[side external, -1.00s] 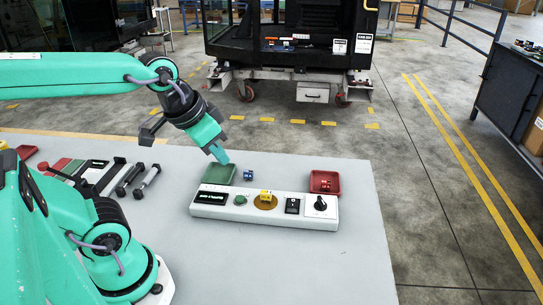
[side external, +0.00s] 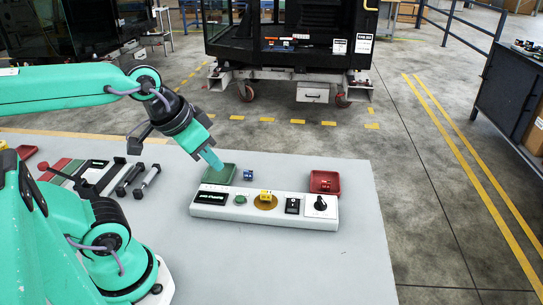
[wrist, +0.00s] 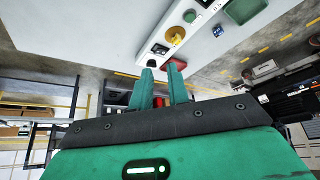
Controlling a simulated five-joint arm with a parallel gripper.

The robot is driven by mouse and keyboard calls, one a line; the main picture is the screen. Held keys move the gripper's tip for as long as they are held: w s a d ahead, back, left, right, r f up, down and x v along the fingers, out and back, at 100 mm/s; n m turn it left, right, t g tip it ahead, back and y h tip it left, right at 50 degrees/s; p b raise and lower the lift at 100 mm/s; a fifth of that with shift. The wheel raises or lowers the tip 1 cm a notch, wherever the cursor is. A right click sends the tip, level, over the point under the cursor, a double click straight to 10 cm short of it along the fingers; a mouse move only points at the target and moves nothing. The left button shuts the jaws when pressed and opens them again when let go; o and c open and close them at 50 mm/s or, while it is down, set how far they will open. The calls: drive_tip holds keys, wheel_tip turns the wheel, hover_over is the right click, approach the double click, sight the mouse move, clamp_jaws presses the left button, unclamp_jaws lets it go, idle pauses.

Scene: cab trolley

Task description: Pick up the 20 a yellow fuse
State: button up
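The yellow fuse (side external: 265,196) sits on a round orange-brown pad on the white panel box (side external: 215,211). It also shows in the wrist view (wrist: 177,35), beyond my fingertips. My gripper (side external: 214,161) is in the air above the back edge of the green tray (side external: 206,175), left of the yellow fuse and apart from it. In the wrist view my gripper's two fingers (wrist: 160,70) stand apart with nothing between them. From the side the fingers overlap.
A blue fuse (side external: 248,175) lies on the grey table (side external: 300,260) right of the green tray. A red tray (side external: 337,182) holds a red fuse (side external: 325,186). Dark rods (side external: 130,178) lie at left. The table's front right is clear.

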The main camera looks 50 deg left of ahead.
drive_tip(key=o, duration=0.4)
drive_tip(key=shift+w, duration=0.1)
drive_tip(key=m+g, duration=0.5)
drive_tip(key=m, duration=0.4)
hover_over(266, 192)
drive_tip(key=f, duration=1.2)
drive_tip(key=shift+s+d, duration=0.1)
drive_tip(key=shift+s, duration=0.15)
drive_tip(key=shift+w+f+g, duration=0.3)
drive_tip(key=shift+f, duration=4)
